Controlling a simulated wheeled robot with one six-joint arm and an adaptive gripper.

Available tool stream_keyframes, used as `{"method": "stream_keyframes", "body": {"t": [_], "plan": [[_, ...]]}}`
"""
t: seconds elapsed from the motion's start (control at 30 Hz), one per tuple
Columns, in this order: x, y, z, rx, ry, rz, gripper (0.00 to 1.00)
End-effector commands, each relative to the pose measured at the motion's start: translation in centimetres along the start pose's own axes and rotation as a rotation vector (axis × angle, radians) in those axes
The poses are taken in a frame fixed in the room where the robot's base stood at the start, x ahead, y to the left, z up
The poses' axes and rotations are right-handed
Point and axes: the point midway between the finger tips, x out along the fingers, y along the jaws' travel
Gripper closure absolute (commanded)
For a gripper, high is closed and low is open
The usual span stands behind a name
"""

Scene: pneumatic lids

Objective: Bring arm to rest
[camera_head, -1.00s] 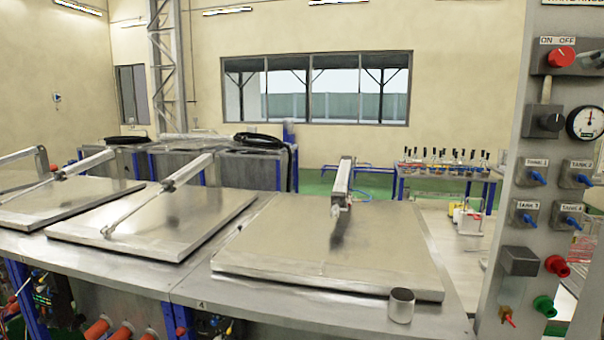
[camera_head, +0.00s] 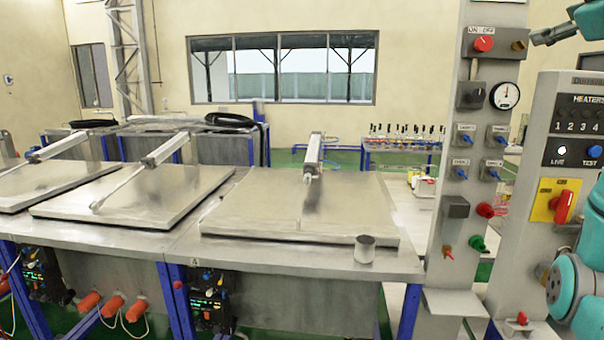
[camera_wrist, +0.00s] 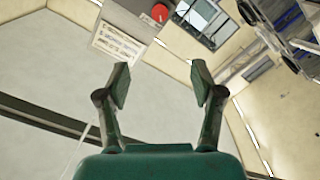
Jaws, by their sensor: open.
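My gripper (camera_wrist: 160,85) shows in the wrist view with its two fingers spread apart. It is open and holds nothing. The wrist view is tilted, with a grey panel with a red knob (camera_wrist: 160,13) and a printed label (camera_wrist: 118,45) beyond the fingers. In the head view, teal links of my arm show at the right edge, in front of the heaters panel. The gripper's fingers are not clearly seen there.
Flat metal lids (camera_head: 310,212) with pneumatic cylinders (camera_head: 314,150) lie closed on the bench (camera_head: 285,258). A small metal cup (camera_head: 365,249) stands at its front right. A valve panel (camera_head: 470,110) and a heaters panel (camera_head: 540,215) stand to the right.

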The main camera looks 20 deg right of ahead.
Motion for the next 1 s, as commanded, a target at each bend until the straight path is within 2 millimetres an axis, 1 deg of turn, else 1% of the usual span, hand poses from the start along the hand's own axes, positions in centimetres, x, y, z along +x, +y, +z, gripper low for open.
{"method": "stream_keyframes", "body": {"t": [0.07, 0.33, 0.57, 0.67, 0.77, 0.87, 1.0], "plan": [[0.0, 0.0, 0.0, 0.000, 0.000, 0.000, 0.33], [1.7, -1.8, 1.7, 0.030, 0.006, -0.014, 0.33], [3.8, -4.4, 3.9, 0.069, 0.012, -0.031, 0.33], [4.8, -6.0, 5.1, 0.091, 0.016, -0.041, 0.33], [6.1, -8.1, 6.7, 0.118, 0.018, -0.053, 0.33], [7.6, -11.1, 8.9, 0.155, 0.021, -0.070, 0.33], [9.5, -16.2, 12.4, 0.212, 0.024, -0.094, 0.33]]}}
